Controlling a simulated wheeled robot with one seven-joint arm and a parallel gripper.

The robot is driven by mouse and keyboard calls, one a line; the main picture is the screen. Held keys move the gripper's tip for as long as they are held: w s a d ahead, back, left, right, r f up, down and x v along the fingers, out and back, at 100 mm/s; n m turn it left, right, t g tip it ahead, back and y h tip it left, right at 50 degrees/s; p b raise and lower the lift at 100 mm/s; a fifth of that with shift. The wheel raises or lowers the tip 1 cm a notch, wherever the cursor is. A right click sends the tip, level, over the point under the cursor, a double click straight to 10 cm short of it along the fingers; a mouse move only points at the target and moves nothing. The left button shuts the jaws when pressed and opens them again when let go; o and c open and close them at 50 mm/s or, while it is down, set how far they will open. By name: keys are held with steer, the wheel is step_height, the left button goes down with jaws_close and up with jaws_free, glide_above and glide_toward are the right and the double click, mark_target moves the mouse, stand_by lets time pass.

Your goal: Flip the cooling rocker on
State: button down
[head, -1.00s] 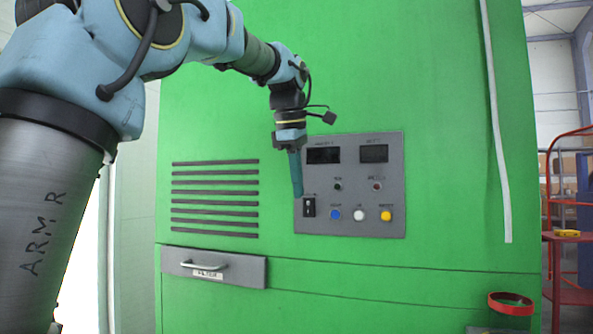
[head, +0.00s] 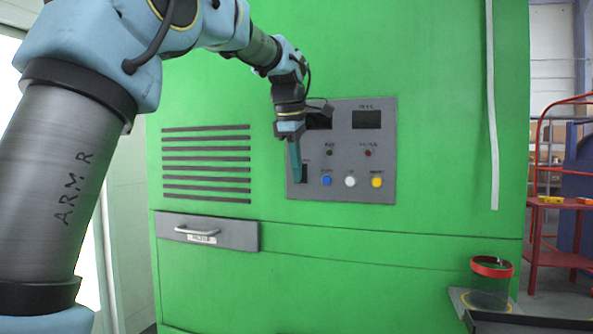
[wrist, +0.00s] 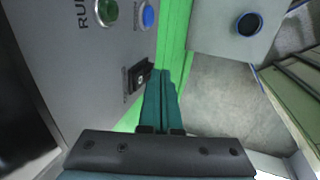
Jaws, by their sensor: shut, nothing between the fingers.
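The cooling rocker is a black switch (head: 305,173) at the lower left of the grey control panel (head: 345,197). In the head view my gripper (head: 298,181) hangs down in front of it and hides its left part. In the wrist view the rocker (wrist: 139,77) sits in a black frame on the panel, with a pale mark on its face. The teal fingers (wrist: 162,78) are together and empty, with their tips just beside the rocker. I cannot tell whether they touch it, nor which way the rocker is tipped.
Blue (head: 327,181), white (head: 350,182) and yellow (head: 377,182) buttons sit right of the rocker. Two dark displays and small lamps are above. A handled drawer (head: 245,236) and vent slots are to the left. A red-rimmed clear container (head: 491,268) stands at lower right.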

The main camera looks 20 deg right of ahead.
steer(key=shift+w+d+f+b, duration=0.1)
steer(key=shift+w+d+b, duration=0.05)
steer(key=shift+b, duration=0.3)
steer(key=shift+r+t+h+p, duration=0.3)
steer(key=shift+r+p, duration=0.6)
steer(key=shift+r, duration=0.05)
